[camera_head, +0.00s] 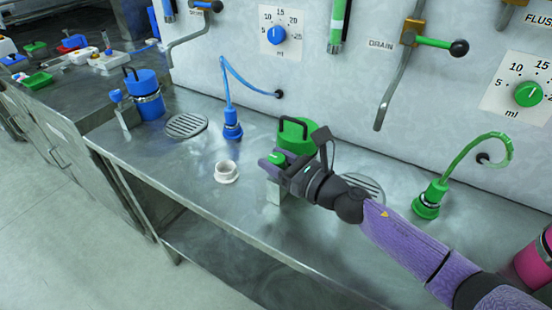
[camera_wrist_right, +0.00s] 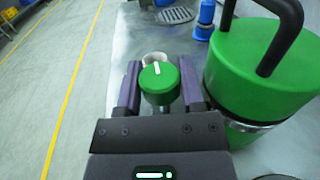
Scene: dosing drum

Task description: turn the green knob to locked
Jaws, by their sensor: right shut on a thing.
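In the head view my right gripper (camera_head: 273,165) is above a metal post (camera_head: 273,193) and largely hides the knob. My left gripper is not in view. No locked mark is readable.
A white cup (camera_head: 227,173) stands left of my right gripper on the steel bench. A blue canister (camera_head: 147,95), a blue hose fitting (camera_head: 232,125) and a green hose fitting (camera_head: 428,200) stand around. A green dial (camera_head: 528,94) is on the wall panel. The bench front is clear.

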